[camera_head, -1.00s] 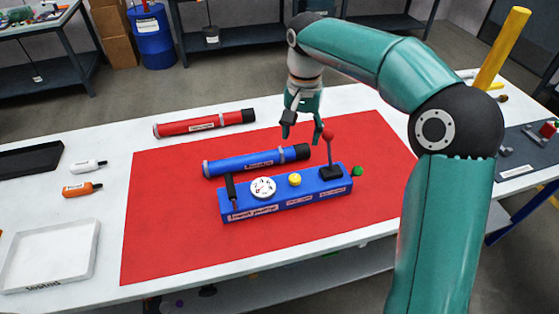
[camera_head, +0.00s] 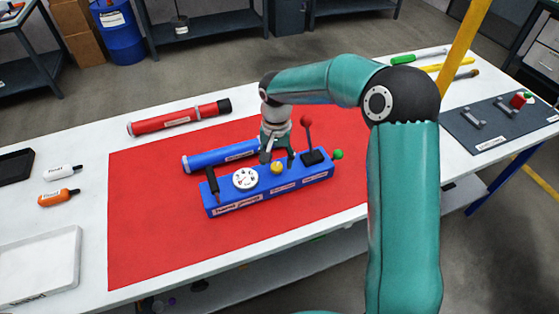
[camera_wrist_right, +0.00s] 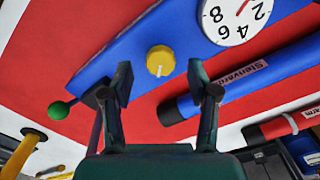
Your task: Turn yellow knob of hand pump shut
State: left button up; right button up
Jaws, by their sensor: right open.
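My right gripper (camera_head: 277,158) is open and empty, pointing down just above and behind the yellow knob. In the right wrist view the yellow knob (camera_wrist_right: 160,61), with a pale mark on it, shows ahead of the open fingertips (camera_wrist_right: 163,82), centred between them and apart from both. My left gripper is not in view.
A blue tube (camera_head: 208,159) lies just behind the pump, partly hidden by my gripper. A red tube (camera_head: 170,121) lies farther back. The red mat (camera_head: 150,230) is clear at the front left.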

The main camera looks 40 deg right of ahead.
jog(key=shift+f, duration=1.05)
